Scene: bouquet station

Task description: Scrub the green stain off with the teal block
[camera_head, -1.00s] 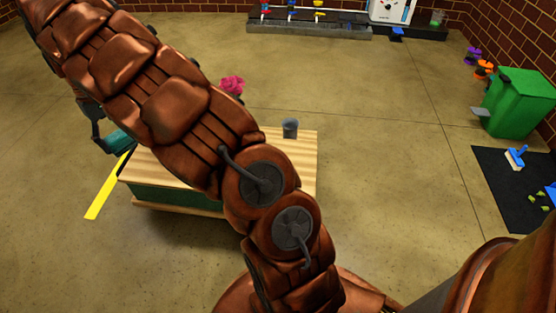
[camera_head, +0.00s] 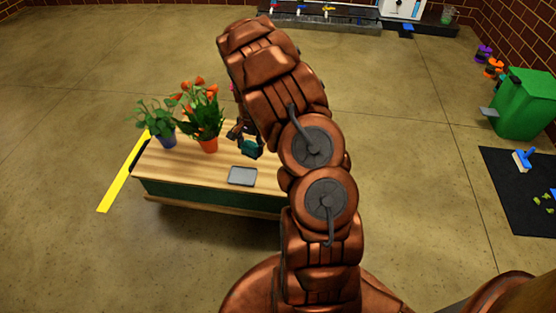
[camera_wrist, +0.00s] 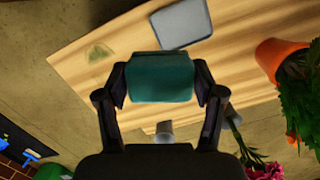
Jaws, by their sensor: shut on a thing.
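My gripper (camera_wrist: 160,82) is shut on the teal block (camera_wrist: 160,70), one finger on each side. In the head view my gripper (camera_head: 244,136) holds the block (camera_head: 251,150) over the wooden table, behind the grey tray. The green stain (camera_wrist: 98,52) is a faint patch on the tabletop, left of the block in the wrist view and apart from it. My arm hides the stain in the head view. I cannot tell how high the block is above the wood.
A grey tray (camera_head: 242,176) lies on the table (camera_head: 190,173). An orange pot (camera_head: 208,144) and a blue pot (camera_head: 166,140) with plants stand at its left. A grey cup (camera_wrist: 164,131) and pink flower (camera_wrist: 264,172) show in the wrist view. Open floor surrounds the table.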

